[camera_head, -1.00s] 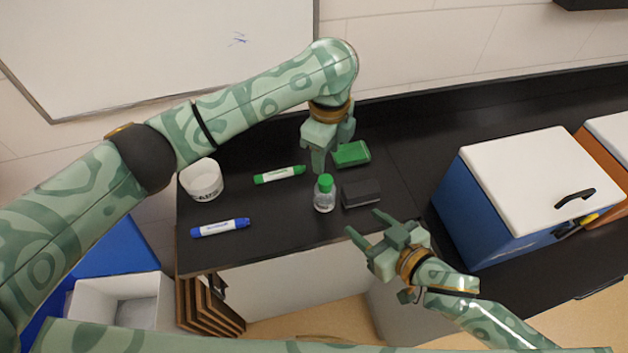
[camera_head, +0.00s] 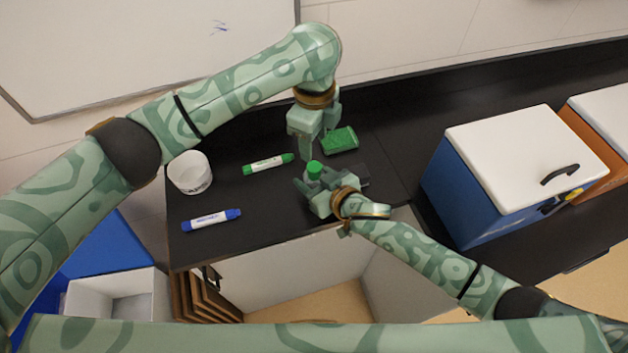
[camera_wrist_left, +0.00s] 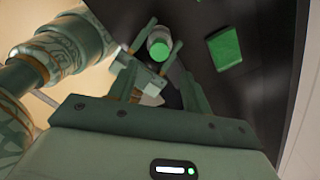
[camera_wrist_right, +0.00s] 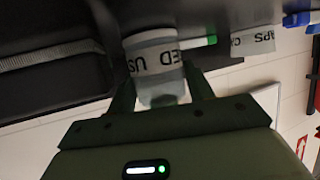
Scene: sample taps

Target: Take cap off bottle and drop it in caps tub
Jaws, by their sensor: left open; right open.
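The bottle's green cap (camera_head: 314,168) shows at the counter's front part in the head view; my right gripper hides most of the bottle. My right gripper (camera_head: 311,181) is open, with its fingers either side of the bottle. In the right wrist view the clear bottle (camera_wrist_right: 155,62), with dark lettering, stands between the fingertips. My left gripper (camera_head: 308,152) is open and empty, pointing down just behind and above the cap. The left wrist view shows the green cap (camera_wrist_left: 160,50) beyond its fingertips. The white caps tub (camera_head: 190,174) stands at the left, apart from both grippers.
A green marker (camera_head: 268,164) and a blue marker (camera_head: 211,218) lie between tub and bottle. A green block (camera_head: 340,140) lies behind the bottle, a dark block (camera_head: 358,174) beside it. A blue box with a white lid (camera_head: 520,150) stands right.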

